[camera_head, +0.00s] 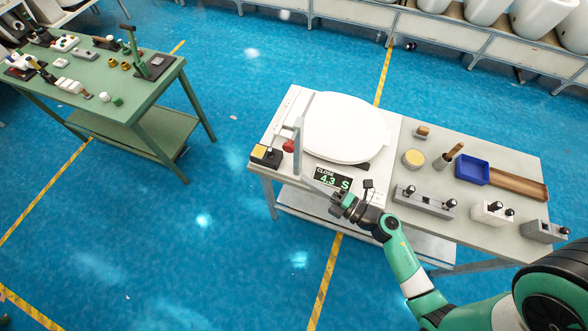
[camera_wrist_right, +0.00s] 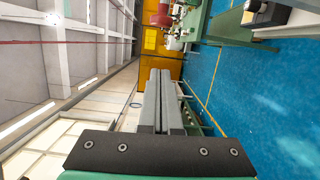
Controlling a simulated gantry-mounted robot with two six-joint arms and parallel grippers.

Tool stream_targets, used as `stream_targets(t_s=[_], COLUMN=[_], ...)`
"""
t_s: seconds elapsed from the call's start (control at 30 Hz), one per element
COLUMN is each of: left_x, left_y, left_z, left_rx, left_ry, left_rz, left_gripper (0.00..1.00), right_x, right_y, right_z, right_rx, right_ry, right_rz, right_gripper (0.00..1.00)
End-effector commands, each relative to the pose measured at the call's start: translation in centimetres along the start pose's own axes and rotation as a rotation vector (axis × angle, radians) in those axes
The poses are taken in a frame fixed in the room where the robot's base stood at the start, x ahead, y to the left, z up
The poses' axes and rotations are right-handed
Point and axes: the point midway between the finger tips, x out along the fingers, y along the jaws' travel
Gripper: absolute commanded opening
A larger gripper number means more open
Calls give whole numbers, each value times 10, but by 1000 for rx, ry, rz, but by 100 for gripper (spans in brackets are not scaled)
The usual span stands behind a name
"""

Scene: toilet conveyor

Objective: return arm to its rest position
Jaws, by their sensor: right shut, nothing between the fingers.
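My right arm comes in from the lower right of the head view. Its gripper (camera_head: 320,190) is over the front edge of the workbench (camera_head: 400,160), close to the small display that reads "CLOSE 4.3 S". In the right wrist view the two grey fingers (camera_wrist_right: 163,100) lie side by side, shut with nothing between them. My left gripper is in neither view.
A white toilet lid (camera_head: 345,128) lies on the bench's left part. A green table (camera_head: 160,95) with parts is at left. Blue floor between is open.

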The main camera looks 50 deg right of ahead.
Motion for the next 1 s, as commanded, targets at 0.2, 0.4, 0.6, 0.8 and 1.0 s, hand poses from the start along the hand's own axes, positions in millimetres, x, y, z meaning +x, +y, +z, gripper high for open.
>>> stream_targets(t_s=[0.2, 0.4, 0.6, 0.8, 1.0], left_x=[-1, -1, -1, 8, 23], left_y=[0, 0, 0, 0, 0], left_z=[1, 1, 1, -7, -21], left_rx=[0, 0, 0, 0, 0], left_ry=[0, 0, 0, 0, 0], left_rz=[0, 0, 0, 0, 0], left_gripper=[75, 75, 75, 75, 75], right_x=[-30, -33, -33, -14, 56], right_y=[0, 0, 0, 26, 156], right_z=[1, 0, 0, -12, -37], right_rx=[0, 0, 0, -33, -180], right_ry=[-3, 1, 1, 74, 252], right_rz=[-1, 0, 0, 36, 295], right_gripper=[0, 0, 0, 0, 0])
